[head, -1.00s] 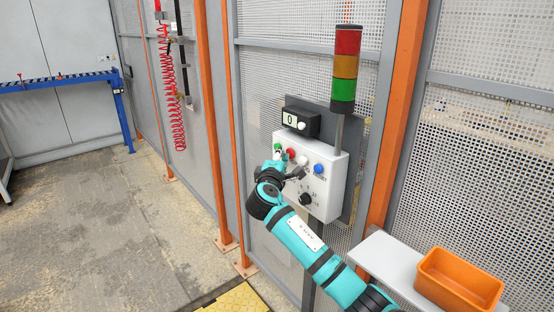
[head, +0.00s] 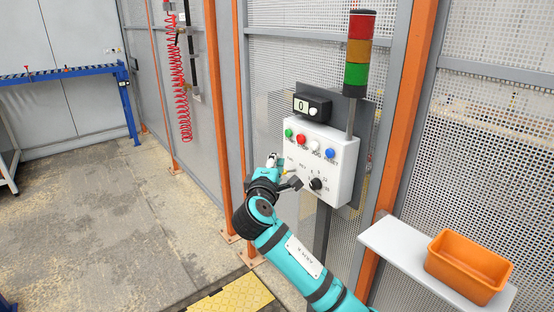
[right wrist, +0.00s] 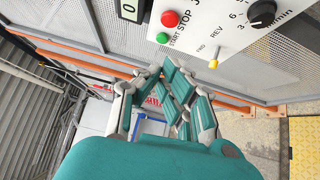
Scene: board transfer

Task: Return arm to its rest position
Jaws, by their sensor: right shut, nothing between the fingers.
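My right arm comes up from the bottom in the head view. My right gripper (head: 279,170) is shut and empty, in front of the lower left part of the white control panel (head: 338,176). The green button (head: 288,132), red button (head: 301,139), white button (head: 315,144) and blue button (head: 330,153) are all visible above it. The black dial (head: 316,184) is right of the gripper. In the right wrist view the shut fingers (right wrist: 161,70) are apart from the panel, below the green button (right wrist: 162,38) and the yellow-tipped switch (right wrist: 213,64). My left gripper is out of view.
A signal tower (head: 358,50) and a small display reading 0 (head: 311,107) are above the panel. An orange bin (head: 468,266) sits on a grey shelf (head: 390,242) at the right. Orange posts and mesh fencing stand behind. Open floor (head: 100,220) lies to the left.

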